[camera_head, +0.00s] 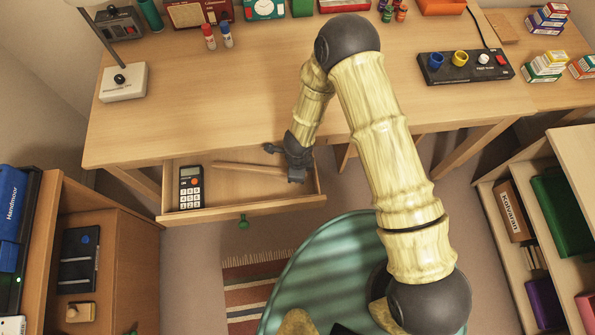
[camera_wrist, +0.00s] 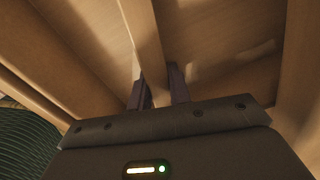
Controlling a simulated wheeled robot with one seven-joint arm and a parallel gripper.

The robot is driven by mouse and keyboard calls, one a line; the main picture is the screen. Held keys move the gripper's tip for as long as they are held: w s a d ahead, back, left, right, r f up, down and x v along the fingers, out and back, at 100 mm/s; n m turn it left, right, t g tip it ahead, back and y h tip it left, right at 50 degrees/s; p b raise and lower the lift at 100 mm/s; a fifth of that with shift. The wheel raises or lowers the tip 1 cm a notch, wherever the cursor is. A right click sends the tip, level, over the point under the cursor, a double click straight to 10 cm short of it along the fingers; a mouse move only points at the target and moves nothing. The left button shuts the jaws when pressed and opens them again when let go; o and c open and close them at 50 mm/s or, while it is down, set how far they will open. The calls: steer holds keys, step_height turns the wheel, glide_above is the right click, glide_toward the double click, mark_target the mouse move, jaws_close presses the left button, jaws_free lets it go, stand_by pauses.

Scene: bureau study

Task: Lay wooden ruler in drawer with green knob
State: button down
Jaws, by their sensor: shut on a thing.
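The drawer (camera_head: 240,213) with the green knob (camera_head: 243,222) is pulled out below the desk front. The wooden ruler (camera_head: 243,168) lies inside the drawer's outline, pointing left from my gripper (camera_head: 294,174). In the wrist view the ruler (camera_wrist: 143,35) runs up from between the two dark fingers of my gripper (camera_wrist: 159,88), which is shut on it. The drawer's wooden floor (camera_wrist: 215,40) shows behind it. I cannot tell whether the ruler touches the drawer floor. My gripper is at the right part of the drawer and hides the ruler's near end.
A calculator (camera_head: 190,187) lies at the drawer's left end. The desk top (camera_head: 240,100) above has a clear middle, with a lamp base (camera_head: 123,82) at left and a switch panel (camera_head: 465,66) at right. A left cabinet (camera_head: 115,240) and right shelf (camera_head: 515,215) flank the space.

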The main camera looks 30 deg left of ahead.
steer(key=c, duration=0.6)
jaws_free()
steer(key=shift+r, duration=0.2)
steer(key=shift+r+p, duration=3.6)
steer(key=shift+p, duration=0.2)
steer(key=shift+w, duration=0.1)
steer(key=shift+r, duration=0.1)
steer(key=shift+r+p, duration=0.7)
steer(key=shift+p, duration=0.05)
steer(key=shift+r+p, duration=1.7)
